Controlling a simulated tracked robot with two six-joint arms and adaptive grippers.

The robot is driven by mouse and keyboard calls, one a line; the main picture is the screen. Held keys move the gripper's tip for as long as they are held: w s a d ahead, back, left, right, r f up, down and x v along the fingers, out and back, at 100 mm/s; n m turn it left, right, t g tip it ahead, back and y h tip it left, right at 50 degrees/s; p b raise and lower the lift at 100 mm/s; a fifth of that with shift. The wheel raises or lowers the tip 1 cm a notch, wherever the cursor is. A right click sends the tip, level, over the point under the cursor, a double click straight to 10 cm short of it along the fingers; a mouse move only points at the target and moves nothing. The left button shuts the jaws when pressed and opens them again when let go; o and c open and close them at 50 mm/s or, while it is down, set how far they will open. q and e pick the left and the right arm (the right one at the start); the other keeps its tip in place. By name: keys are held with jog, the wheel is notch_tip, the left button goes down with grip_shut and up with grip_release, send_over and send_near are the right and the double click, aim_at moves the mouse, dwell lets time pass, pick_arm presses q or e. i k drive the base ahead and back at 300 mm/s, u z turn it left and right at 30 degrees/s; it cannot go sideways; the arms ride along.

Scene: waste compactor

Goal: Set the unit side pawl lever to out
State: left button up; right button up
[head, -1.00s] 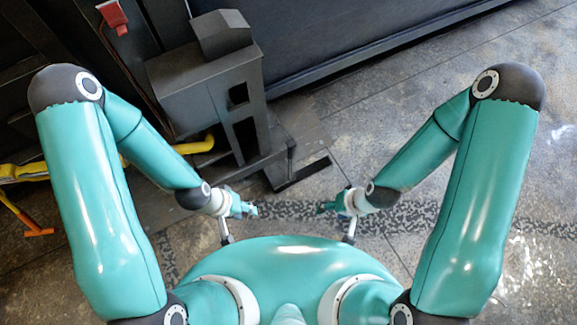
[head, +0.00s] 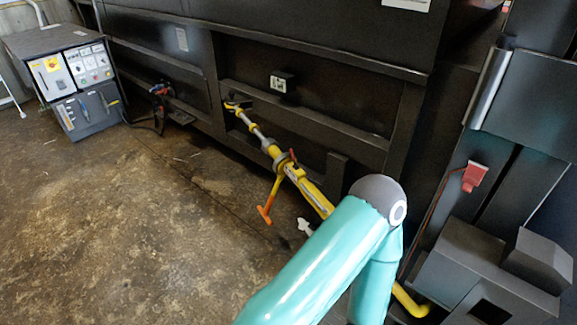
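A yellow ratchet bar (head: 311,192) with a grey rod (head: 259,136) slants along the lower side of the dark container. An orange T-shaped handle (head: 269,203) hangs from its middle, down toward the floor. A small red lever (head: 292,155) stands up beside the ratchet near the handle's top. It looks like a pawl lever, but it is too small to tell its setting. My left arm crosses the lower middle and hides the lower right end of the bar.
The dark container wall (head: 315,110) runs along the back. A control cabinet (head: 75,85) stands at the far left. A dark machine block with a red box (head: 474,177) is at the right. The concrete floor (head: 130,230) at left is open.

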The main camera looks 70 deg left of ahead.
aim_at(296, 167)
jog(key=u, duration=0.45)
jog(key=k, duration=1.1)
jog(key=u, duration=1.05)
jog(key=i, duration=1.75)
jog(key=u, duration=0.35)
